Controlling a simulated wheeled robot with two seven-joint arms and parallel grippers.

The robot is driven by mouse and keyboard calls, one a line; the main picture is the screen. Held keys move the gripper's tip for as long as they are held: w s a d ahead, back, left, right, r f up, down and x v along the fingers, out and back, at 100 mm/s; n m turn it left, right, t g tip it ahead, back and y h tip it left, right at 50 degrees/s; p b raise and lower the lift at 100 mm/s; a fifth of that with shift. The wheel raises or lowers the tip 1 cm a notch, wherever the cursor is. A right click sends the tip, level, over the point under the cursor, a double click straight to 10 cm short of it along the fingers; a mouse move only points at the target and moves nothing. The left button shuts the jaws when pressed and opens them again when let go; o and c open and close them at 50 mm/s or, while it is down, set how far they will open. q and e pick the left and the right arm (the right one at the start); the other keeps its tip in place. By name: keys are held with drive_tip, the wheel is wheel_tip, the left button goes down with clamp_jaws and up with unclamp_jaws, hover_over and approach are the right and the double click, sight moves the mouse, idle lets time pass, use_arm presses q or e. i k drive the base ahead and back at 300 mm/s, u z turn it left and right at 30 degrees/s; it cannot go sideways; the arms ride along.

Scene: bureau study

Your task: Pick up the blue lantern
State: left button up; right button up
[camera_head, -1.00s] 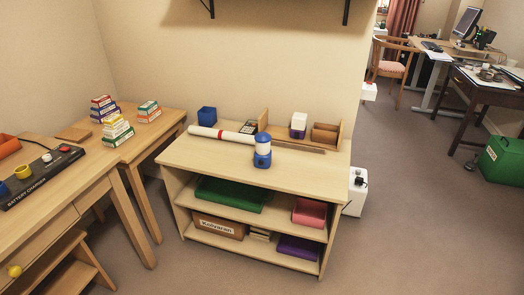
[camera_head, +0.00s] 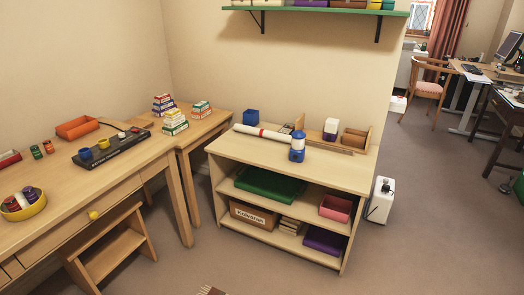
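The blue lantern (camera_head: 297,148) has a blue base and top with a pale middle. It stands upright on the top of the low wooden shelf unit (camera_head: 247,160), near the middle of that top. Neither of my grippers shows in the head view.
A white roll with a red band (camera_head: 262,132), a blue box (camera_head: 251,117) and a wooden organizer (camera_head: 355,139) share the shelf top. A wooden desk (camera_head: 110,185) with a black battery charger (camera_head: 112,150) stands left. A green wall shelf (camera_head: 330,11) hangs above. Open floor (camera_head: 420,220) lies front right.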

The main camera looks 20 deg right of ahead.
sight(297, 147)
drive_tip(key=u, duration=0.2)
drive_tip(key=i, duration=1.65)
drive_tip(key=z, duration=1)
drive_tip(key=i, duration=1.35)
drive_tip(key=z, duration=1)
